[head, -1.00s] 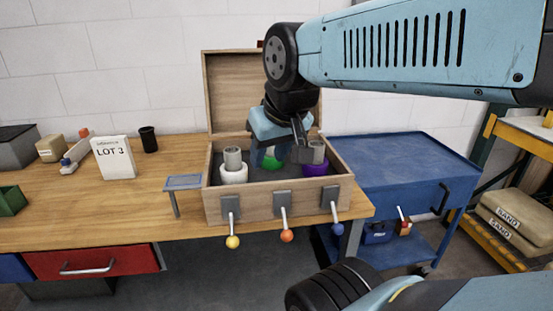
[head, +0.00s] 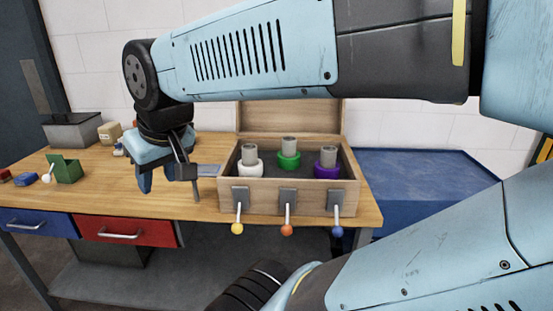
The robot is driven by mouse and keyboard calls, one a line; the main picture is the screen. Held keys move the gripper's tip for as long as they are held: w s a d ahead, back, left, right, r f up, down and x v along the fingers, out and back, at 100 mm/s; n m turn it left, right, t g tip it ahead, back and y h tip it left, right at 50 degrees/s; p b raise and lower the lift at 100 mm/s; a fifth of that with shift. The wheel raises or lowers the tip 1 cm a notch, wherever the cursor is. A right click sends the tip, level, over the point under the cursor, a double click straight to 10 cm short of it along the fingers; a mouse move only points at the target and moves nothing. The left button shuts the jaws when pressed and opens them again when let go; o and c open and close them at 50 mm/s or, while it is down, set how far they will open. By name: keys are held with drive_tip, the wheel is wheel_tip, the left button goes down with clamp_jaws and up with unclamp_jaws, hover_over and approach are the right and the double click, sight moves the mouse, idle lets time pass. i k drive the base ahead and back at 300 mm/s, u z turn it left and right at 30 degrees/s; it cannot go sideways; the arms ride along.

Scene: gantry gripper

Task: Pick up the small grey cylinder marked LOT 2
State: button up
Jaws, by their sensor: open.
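Three small grey cylinders stand upright in an open wooden box (head: 215,196) on the workbench. The left cylinder (head: 249,154) stands in a white ring (head: 250,171), the middle cylinder (head: 289,145) in a green ring (head: 289,161), and the right cylinder (head: 328,154) in a purple ring (head: 327,172). No LOT 2 marking is readable on any of them. My gripper (head: 167,183) is open and empty, pointing down over the bench to the left of the box, apart from all three cylinders.
Three levers with yellow (head: 237,229), orange (head: 287,230) and blue (head: 337,232) knobs stick out from the box front. A small stand (head: 208,171) is beside the box. A green bin (head: 66,169) sits at left. A blue cart (head: 420,180) is at right.

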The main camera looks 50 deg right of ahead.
sight(328, 153)
drive_tip(key=u, duration=0.35)
drive_tip(key=k, duration=1.95)
drive_tip(key=z, duration=1.55)
drive_tip(key=i, duration=1)
drive_tip(key=u, duration=0.05)
